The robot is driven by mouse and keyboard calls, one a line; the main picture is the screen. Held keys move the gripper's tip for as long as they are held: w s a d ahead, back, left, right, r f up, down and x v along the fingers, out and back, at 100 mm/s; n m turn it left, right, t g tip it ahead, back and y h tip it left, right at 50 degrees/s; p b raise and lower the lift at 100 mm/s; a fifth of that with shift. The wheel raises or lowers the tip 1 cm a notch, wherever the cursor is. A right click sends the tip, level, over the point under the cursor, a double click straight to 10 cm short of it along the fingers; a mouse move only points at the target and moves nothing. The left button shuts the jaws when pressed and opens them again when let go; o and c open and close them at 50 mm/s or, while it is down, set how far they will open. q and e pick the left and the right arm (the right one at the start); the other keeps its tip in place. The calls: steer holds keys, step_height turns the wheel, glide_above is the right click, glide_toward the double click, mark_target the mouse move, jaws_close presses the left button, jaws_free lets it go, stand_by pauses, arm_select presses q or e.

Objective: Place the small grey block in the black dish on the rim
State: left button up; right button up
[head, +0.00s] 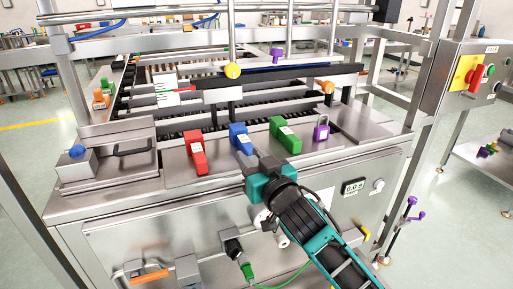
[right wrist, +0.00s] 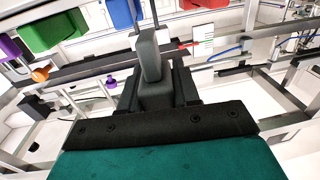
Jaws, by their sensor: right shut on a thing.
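My right gripper (head: 252,160) reaches in from the lower right in the head view, just in front of the blue block on the steel top. It is shut on the small grey block, which shows as a grey upright piece (right wrist: 150,55) at the jaws in the right wrist view. The fingers hide part of it. I cannot make out the black dish for certain in either view. My left gripper is not in view.
A red block (head: 196,152), blue block (head: 240,138), green block (head: 285,135) and purple padlock (head: 321,128) stand in a row on the steel top (head: 215,175). A steel box (head: 90,178) with a blue knob is at left. Frame posts rise behind and at right.

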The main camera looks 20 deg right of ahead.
steer(key=w+d+r, duration=0.5)
steer(key=w+r, duration=0.2)
steer(key=r, duration=0.2)
step_height(320, 180, up, 8)
steer(key=m+h, duration=0.1)
steer(key=h, duration=0.1)
glide_above(270, 153)
step_height(270, 153, down, 15)
steer(key=shift+f+b, duration=0.1)
steer(key=shift+b, duration=0.85)
steer(key=shift+f+b, duration=0.35)
steer(key=shift+f, duration=1.65)
steer(key=shift+f, duration=0.2)
steer(key=o, duration=1)
steer(key=shift+o, duration=0.2)
